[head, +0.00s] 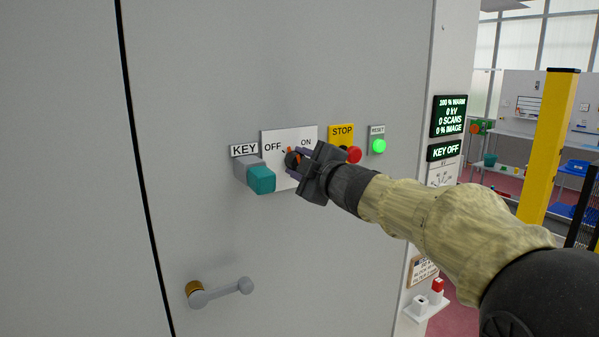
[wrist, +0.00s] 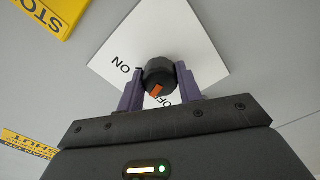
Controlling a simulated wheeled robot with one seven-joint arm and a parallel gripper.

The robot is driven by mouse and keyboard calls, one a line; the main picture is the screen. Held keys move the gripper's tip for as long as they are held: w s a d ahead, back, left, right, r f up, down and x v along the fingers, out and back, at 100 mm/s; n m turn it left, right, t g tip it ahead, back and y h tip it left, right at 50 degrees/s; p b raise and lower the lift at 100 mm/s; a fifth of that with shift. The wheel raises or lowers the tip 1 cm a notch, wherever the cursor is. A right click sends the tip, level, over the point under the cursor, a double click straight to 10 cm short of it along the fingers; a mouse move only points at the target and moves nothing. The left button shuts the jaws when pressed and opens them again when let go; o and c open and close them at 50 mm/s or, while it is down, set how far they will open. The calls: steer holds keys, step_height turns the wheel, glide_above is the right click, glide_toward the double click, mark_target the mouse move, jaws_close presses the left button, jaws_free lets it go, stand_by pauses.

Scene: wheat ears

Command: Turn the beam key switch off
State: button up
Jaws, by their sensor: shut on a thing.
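The key switch is a black round knob with an orange pointer (wrist: 157,90) on a white plate (head: 308,135) marked OFF and ON. My gripper (head: 297,161) is at the plate, its purple fingers on either side of the knob. In the wrist view my gripper (wrist: 159,80) is shut on the knob. The orange pointer is turned towards the OFF word, away from ON. In the head view the gripper hides part of the knob. The side display (head: 446,150) reads KEY OFF.
Left of the plate, a teal block (head: 261,180) on a grey holder juts out under a KEY label. A red stop button (head: 354,154) and a lit green reset button (head: 379,146) lie to the right. A door handle (head: 218,291) is below. A yellow post (head: 550,145) stands at right.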

steer(key=n+b, duration=0.2)
steer(key=n, duration=0.3)
steer(key=shift+f, duration=0.1)
steer(key=shift+n, duration=0.4)
steer(key=o, duration=1)
steer(key=b+v, duration=0.3)
steer(key=v, duration=1.4)
steer(key=shift+d+b, duration=0.2)
steer(key=shift+b, duration=0.1)
steer(key=shift+s, duration=0.15)
